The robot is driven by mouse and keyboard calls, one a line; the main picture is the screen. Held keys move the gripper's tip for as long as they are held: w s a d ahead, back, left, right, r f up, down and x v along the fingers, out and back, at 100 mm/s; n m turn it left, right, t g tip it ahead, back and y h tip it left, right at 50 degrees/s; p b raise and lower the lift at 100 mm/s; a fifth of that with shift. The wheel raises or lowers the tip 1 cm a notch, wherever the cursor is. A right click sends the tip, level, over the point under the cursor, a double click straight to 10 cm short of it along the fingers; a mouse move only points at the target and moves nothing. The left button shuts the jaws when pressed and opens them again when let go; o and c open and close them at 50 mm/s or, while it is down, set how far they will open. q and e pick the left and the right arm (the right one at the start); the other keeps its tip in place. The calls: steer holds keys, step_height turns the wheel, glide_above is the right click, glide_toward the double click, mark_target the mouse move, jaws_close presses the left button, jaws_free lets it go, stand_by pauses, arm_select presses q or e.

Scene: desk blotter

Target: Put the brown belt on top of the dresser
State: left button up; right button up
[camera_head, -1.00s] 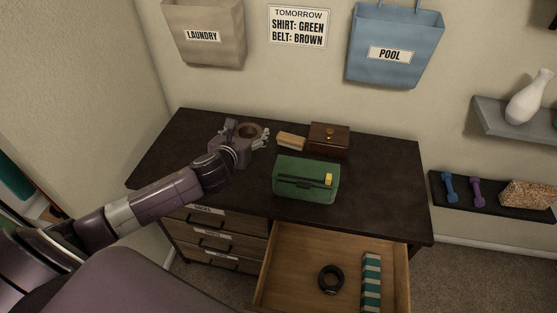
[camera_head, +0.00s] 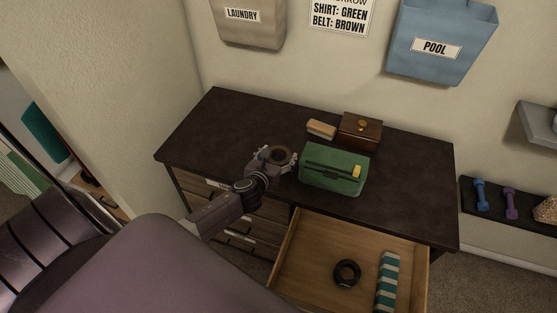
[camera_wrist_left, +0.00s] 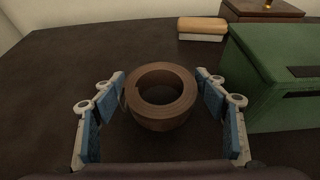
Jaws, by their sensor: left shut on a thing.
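The brown belt (camera_head: 280,152) is a rolled ring. My left gripper (camera_head: 277,158) is shut on it, over the front part of the dark dresser top (camera_head: 215,120), just left of the green box. In the left wrist view the belt (camera_wrist_left: 161,96) sits between the blue-padded fingers of the gripper (camera_wrist_left: 163,105), with its hollow facing up. I cannot tell whether the belt touches the dresser top or hangs slightly above it. My right gripper is not in view.
The green box with a yellow tab (camera_head: 333,170) stands close right of the gripper. Behind it are a wooden brush (camera_head: 321,129) and a brown box (camera_head: 360,130). An open drawer (camera_head: 312,255) holds a black rolled belt (camera_head: 346,272) and a striped teal item (camera_head: 388,280). The dresser's left top is clear.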

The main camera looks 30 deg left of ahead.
arm_select(q)
steer(key=shift+f, duration=0.95)
steer(key=shift+f, duration=0.15)
steer(key=o, duration=1)
steer(key=shift+s+r, duration=0.2)
steer(key=v, duration=1.1)
steer(key=shift+s+d+r, duration=0.1)
steer(key=shift+s+r, duration=0.05)
steer(key=shift+s, duration=0.15)
